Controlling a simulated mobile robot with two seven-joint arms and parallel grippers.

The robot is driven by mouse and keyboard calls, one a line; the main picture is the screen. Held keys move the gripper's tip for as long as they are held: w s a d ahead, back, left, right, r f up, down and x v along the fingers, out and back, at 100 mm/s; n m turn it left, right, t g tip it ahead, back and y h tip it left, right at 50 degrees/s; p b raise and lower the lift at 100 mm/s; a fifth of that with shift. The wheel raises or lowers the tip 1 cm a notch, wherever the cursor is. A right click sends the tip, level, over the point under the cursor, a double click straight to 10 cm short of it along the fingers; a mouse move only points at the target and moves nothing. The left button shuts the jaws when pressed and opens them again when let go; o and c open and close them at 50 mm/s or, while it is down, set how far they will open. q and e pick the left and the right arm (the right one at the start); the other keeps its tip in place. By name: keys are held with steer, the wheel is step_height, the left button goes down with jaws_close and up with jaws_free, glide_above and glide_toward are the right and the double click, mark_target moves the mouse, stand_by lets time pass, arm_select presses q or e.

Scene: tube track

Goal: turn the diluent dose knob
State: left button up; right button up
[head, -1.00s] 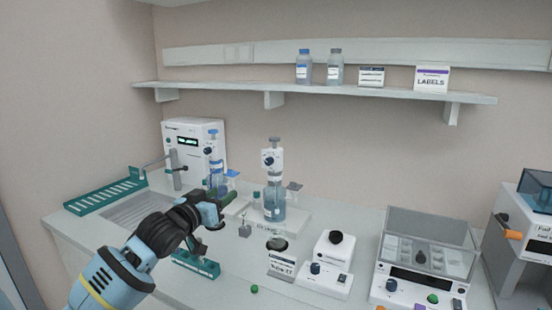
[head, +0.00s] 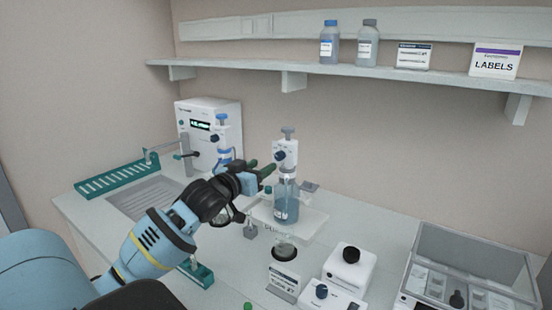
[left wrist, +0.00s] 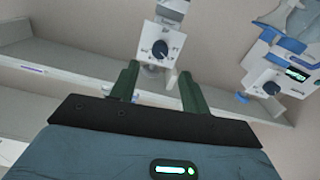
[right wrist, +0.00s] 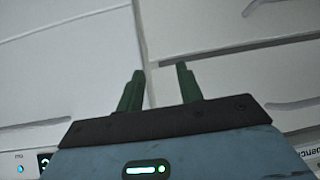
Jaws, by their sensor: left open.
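The diluent dispenser (head: 286,151) is a white pump head on a clear bottle of blue liquid, on a pale tray. Its dose knob (head: 281,155) is small, round and dark blue. In the left wrist view the knob (left wrist: 160,49) faces me on a dial plate, just beyond the fingertips and between their lines. My left gripper (head: 264,168) is open and empty, just left of the pump head in the head view. Its green fingers also show in the left wrist view (left wrist: 159,70). My right gripper (right wrist: 160,70) is open and empty, seen only in its own wrist view.
A second, blue-collared dispenser (head: 221,134) stands behind my left gripper, near a white instrument (head: 196,113). A shelf (head: 300,74) runs above.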

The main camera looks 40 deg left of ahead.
mark_target(278, 157)
arm_select(q)
steer(key=shift+w+a, duration=0.2)
steer(key=shift+w, duration=1.65)
steer(key=shift+w+a, duration=0.2)
steer(key=shift+w, duration=1.65)
steer(key=c, duration=1)
